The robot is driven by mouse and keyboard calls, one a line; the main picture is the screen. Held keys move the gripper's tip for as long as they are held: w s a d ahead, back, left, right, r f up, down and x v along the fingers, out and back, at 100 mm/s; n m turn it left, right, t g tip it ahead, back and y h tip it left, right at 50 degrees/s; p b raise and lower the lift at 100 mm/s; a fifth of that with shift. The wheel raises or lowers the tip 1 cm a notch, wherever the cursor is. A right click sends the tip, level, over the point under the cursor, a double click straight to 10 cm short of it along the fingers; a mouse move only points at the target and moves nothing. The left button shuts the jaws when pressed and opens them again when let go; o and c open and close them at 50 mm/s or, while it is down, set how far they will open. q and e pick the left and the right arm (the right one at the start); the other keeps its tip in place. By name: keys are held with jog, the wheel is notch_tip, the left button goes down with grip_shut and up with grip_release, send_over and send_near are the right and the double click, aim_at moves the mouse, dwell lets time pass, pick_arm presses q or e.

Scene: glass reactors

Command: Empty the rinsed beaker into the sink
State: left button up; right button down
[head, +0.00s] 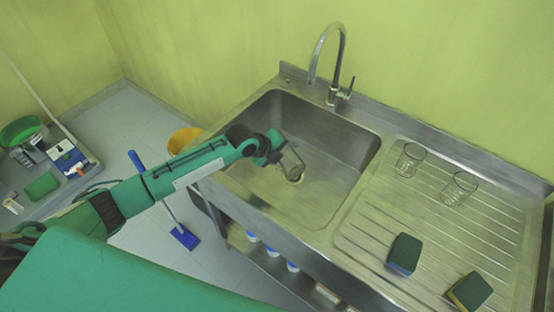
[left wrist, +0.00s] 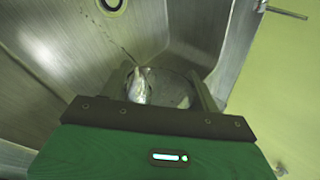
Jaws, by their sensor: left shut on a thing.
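My left gripper (head: 274,152) reaches in from the left over the sink basin (head: 310,197). It is shut on a clear glass beaker (head: 293,163), which looks tilted above the basin near the drain. In the left wrist view the beaker (left wrist: 178,92) sits between the two fingers of the gripper (left wrist: 163,84), with a bright whitish streak in or behind it. I cannot tell whether it holds liquid. The drain (left wrist: 112,5) shows at the top of that view. My right gripper is not in view.
A tall faucet (head: 338,68) stands behind the basin. Two clear beakers (head: 410,160) (head: 459,188) and two sponges (head: 404,254) (head: 470,291) are on the ribbed drainboard (head: 365,222). A yellow bucket (head: 184,139) and blue mop (head: 185,237) are on the floor at left.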

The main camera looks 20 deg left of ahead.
pick_arm(q)
jog(key=shift+w, duration=0.1)
jog(key=shift+a+h, duration=0.1)
jog(key=shift+h, duration=0.2)
jog(key=shift+g, duration=0.3)
jog(key=shift+w+n+b, duration=0.1)
jog(key=shift+n+b, duration=0.3)
jog(key=shift+b, duration=0.25)
jog(key=shift+a, duration=0.1)
